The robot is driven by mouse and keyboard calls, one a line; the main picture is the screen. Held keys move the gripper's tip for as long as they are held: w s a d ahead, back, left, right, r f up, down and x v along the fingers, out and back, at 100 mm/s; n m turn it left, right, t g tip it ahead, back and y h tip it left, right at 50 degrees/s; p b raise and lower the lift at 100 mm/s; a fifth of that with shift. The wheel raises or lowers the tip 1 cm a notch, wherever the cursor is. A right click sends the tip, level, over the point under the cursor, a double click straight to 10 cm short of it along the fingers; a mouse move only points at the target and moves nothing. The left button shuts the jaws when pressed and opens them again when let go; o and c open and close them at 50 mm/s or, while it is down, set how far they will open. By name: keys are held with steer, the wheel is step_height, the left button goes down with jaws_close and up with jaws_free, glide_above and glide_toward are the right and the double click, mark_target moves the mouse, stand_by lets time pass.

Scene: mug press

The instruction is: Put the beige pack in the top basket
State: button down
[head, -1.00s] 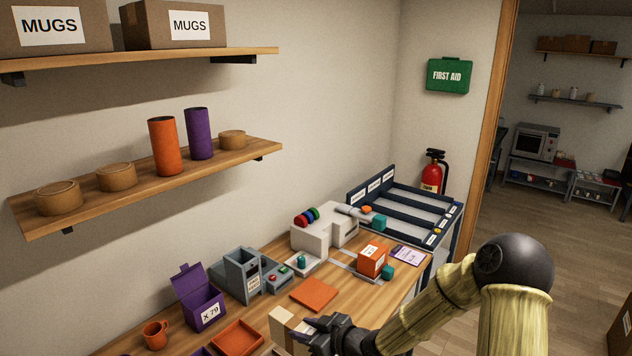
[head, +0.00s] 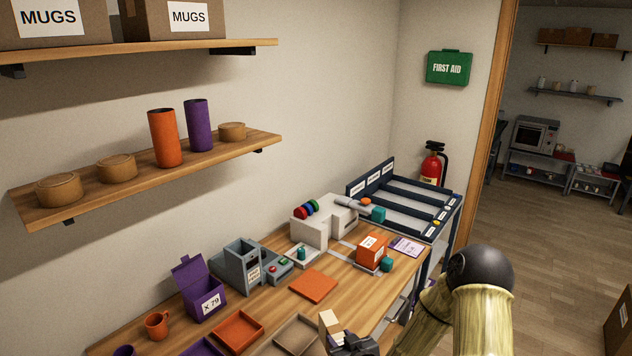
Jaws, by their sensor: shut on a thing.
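The beige pack (head: 329,323) is at the bottom of the head view, with its pale top and one side showing. My gripper (head: 343,340) is shut on it, partly cut off by the lower frame edge. The pack is to the right of a beige tray (head: 297,336) and seems raised over the table's front side. A dark blue rack of baskets (head: 407,205) stands at the far right end of the table. Its top level shows several labelled sections, and the lower part is mostly hidden.
A white press (head: 318,228), an orange box (head: 371,250) and a purple-and-white card (head: 406,247) lie between the pack and rack. A grey machine (head: 241,268), purple box (head: 200,290), orange mug (head: 157,325) and orange tray (head: 238,331) are further left. Two wall shelves hang above.

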steer(key=s+d+f+m+h, duration=0.45)
steer(key=d+f, duration=0.25)
steer(key=d, duration=0.2)
step_height(320, 180, down, 9)
steer(key=w+t+b, duration=0.1)
steer(key=b, duration=0.8)
steer(key=shift+a+b, duration=0.2)
steer(key=shift+b, duration=0.2)
steer(key=s+f, duration=0.6)
steer(key=f, duration=0.5)
steer(key=shift+f, duration=0.15)
